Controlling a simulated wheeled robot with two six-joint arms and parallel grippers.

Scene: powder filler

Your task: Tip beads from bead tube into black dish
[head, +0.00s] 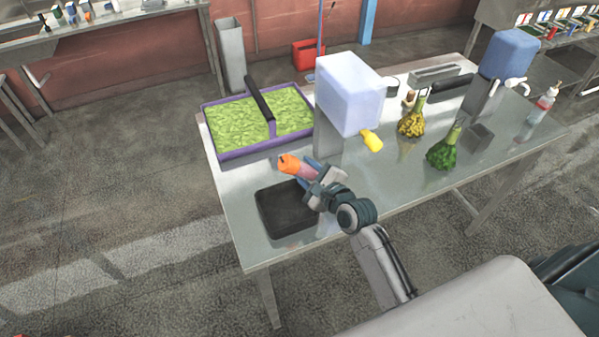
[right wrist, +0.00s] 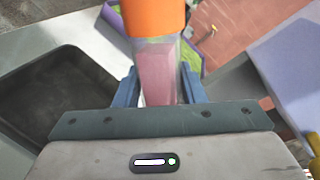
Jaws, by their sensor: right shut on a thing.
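The bead tube (head: 298,167) has an orange top and a pinkish clear body. My right gripper (head: 318,175) is shut on the tube's body, and the tube is tilted with its orange end toward the upper left. In the right wrist view the tube (right wrist: 157,65) stands between the two blue fingers of the gripper (right wrist: 158,88). The black dish (head: 284,212) lies on the table just below and left of the gripper; it looks empty. In the right wrist view the dish (right wrist: 62,95) is at the left. My left gripper is not in view.
A purple tray (head: 222,150) of green material with a black handle stands behind the dish. A white-blue box dispenser (head: 348,92) with a yellow spout stands right of it. Yellow (head: 411,122) and green (head: 443,150) flask-like bundles stand farther right. The table's front-left edge is near the dish.

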